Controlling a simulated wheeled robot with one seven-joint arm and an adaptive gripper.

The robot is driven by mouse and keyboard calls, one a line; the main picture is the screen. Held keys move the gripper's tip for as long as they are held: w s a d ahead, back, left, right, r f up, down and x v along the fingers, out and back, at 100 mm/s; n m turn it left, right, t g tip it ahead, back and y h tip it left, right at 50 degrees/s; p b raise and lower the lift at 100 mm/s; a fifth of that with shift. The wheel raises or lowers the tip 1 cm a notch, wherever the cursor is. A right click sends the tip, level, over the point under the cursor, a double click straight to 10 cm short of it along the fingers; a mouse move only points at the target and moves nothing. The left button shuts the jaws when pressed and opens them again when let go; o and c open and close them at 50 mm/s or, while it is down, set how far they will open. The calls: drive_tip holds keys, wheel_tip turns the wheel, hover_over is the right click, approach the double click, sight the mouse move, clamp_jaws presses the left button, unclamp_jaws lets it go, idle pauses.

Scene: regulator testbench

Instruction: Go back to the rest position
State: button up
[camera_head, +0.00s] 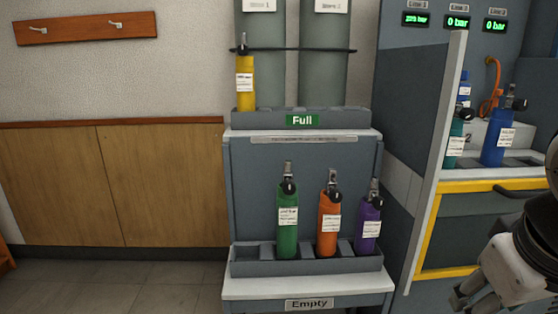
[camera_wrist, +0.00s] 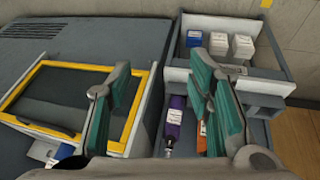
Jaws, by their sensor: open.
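My gripper (camera_wrist: 160,75) is open in the wrist view, its two teal-padded fingers spread apart with nothing held between them. Beyond the gap, a purple cylinder (camera_wrist: 174,125) is seen, with part of an orange cylinder (camera_wrist: 202,130) by the right finger. In the head view, part of my arm shows at the lower right edge, to the right of the rack and in front of the testbench. The purple cylinder (camera_head: 368,225) stands upright in the Empty tray (camera_head: 250,268), beside the orange cylinder (camera_head: 329,222) and a green cylinder (camera_head: 287,220).
A yellow cylinder (camera_head: 245,85) stands in the Full tray (camera_head: 270,130) above. The testbench (camera_head: 408,130) at right holds a teal cylinder (camera_head: 455,140) and a blue cylinder (camera_head: 497,138), behind a pale upright panel (camera_head: 438,150). Floor (camera_head: 130,290) at left is clear.

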drive_tip(key=s+a+f+g+y, duration=0.1)
drive_tip(key=s+a+g, duration=0.1)
drive_tip(key=s+a, duration=0.3)
drive_tip(key=s+a+f+g+y, duration=0.1)
drive_tip(key=s+a+f+g, duration=0.15)
drive_tip(key=s, duration=0.45)
wheel_tip(320, 180, up, 40)
drive_tip(key=t+p, duration=0.4)
drive_tip(key=p, duration=3.4)
drive_tip(key=shift+r, duration=0.2)
